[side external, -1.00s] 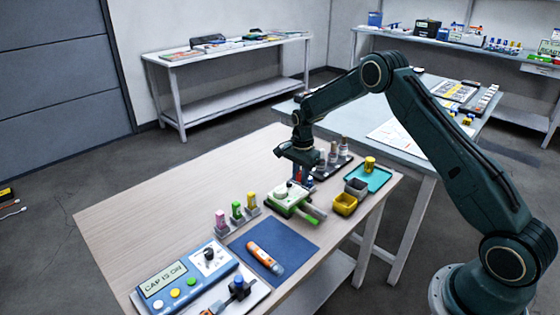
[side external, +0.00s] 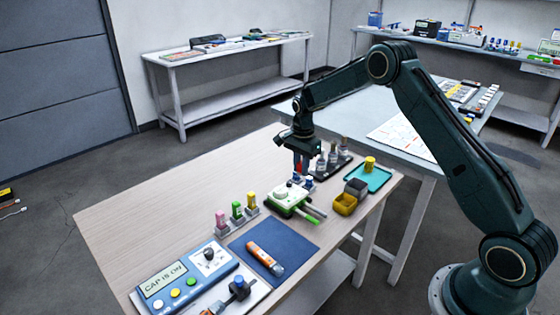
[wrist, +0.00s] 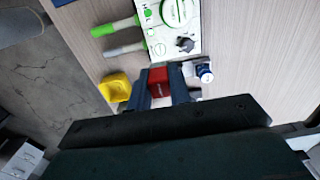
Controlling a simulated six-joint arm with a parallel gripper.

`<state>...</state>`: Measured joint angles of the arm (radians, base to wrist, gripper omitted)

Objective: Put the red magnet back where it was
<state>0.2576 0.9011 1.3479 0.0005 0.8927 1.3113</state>
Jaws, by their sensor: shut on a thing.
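The red magnet (wrist: 159,82) is held between the two fingers of my gripper (wrist: 160,92) in the wrist view. In the side view my gripper (side external: 301,170) points down above the table, behind the white-and-green device (side external: 290,197), and only a little red shows between its fingers. A blue-and-white piece (wrist: 204,72) stands close to the right of the fingers in the wrist view. Blue pieces (side external: 308,183) also show just below my gripper in the side view. The fingers partly hide the magnet, and its exact height above the table is hard to tell.
A rack with grey-topped bottles (side external: 333,160) stands right behind my gripper. Yellow (side external: 344,204) and grey bins (side external: 356,187) and a teal tray (side external: 378,178) are to the right. Pink, green and yellow pieces stand left, near a blue mat (side external: 300,238). The table's far left is clear.

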